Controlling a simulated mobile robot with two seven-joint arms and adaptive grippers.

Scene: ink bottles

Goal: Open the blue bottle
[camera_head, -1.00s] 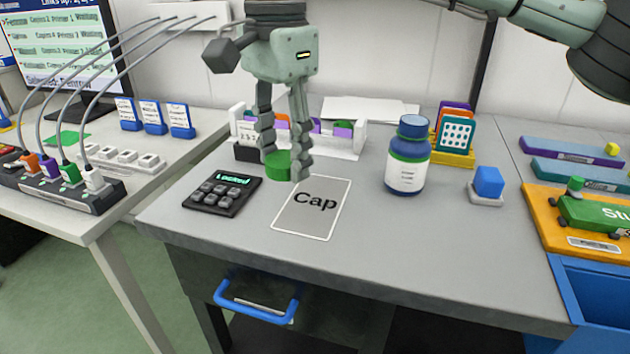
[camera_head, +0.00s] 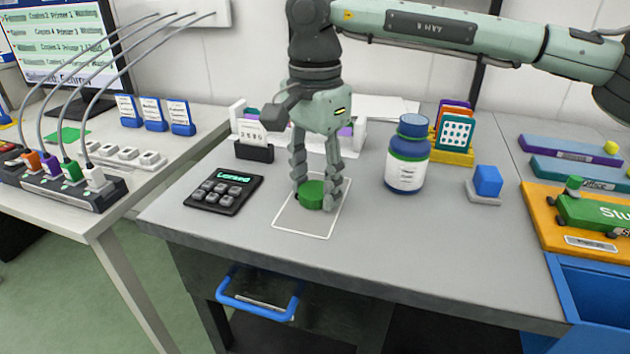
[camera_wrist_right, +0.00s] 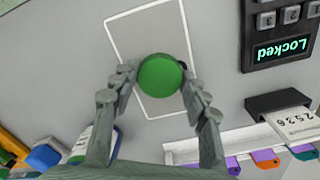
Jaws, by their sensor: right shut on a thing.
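The blue bottle (camera_head: 407,155) stands upright on the grey table, with a blue cap, a green band and a white label. In the wrist view the bottle (camera_wrist_right: 84,143) is partly hidden behind a finger. My right gripper (camera_head: 319,198) points down to the left of the bottle, its fingers closed around a green cap (camera_head: 311,194). My left gripper is not in view.
A keypad (camera_head: 223,190) reading "Locked" lies left of the rectangle. A number card (camera_head: 252,137) stands behind it. A blue cube (camera_head: 488,181) on a small base is right of the bottle. An orange tray (camera_head: 548,217) is farther right. The front tabletop is clear.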

